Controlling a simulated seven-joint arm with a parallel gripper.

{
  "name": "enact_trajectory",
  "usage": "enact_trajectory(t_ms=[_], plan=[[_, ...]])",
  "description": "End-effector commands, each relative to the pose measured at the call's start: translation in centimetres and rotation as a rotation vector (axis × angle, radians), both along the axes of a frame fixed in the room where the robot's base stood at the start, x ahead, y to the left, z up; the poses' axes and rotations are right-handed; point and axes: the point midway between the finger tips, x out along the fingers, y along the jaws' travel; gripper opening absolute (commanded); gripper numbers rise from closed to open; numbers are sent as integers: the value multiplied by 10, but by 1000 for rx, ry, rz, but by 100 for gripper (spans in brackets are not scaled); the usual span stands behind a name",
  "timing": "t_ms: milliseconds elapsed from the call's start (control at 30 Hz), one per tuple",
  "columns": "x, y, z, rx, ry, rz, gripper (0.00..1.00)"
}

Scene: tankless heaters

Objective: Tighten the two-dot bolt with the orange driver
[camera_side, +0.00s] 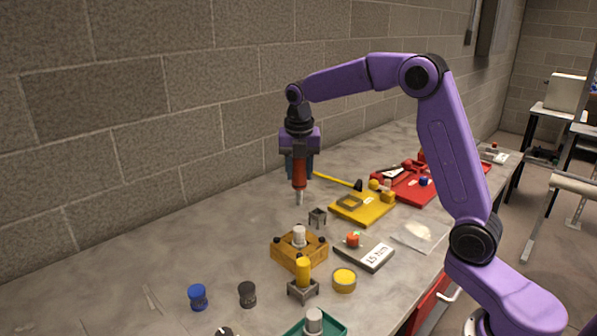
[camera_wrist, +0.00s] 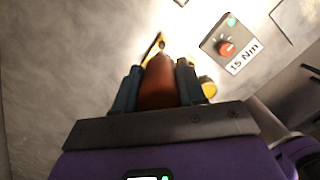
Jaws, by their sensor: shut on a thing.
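My gripper (camera_side: 300,168) is shut on the orange driver (camera_side: 299,183), which hangs upright, its metal tip above the table. In the wrist view the orange driver (camera_wrist: 158,84) sits between the two blue fingers. An ochre block (camera_side: 288,255) with a white cylinder (camera_side: 299,235) on top and dark bolt heads around its upper face stands nearer the camera, below and apart from the driver tip. The dots on the bolts are too small to read, so I cannot tell which bolt has two.
An empty grey stand (camera_side: 317,216) is under the driver, slightly right. A yellow driver (camera_side: 303,271) stands in another grey stand. A 15 Nm box (camera_side: 373,258) with an orange knob lies right of the block. Blue (camera_side: 198,296) and black (camera_side: 247,293) cylinders stand front left. The left table is clear.

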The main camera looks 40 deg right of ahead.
Motion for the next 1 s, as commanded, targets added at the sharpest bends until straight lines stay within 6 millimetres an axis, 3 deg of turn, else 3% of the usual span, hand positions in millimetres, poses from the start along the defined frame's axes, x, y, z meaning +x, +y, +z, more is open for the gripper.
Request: enact_trajectory(t_ms=[600, 1000], plan=[[0, 1, -47, -1, -1, 0, 10], [0, 1, -57, 0, -3, 0, 10]])
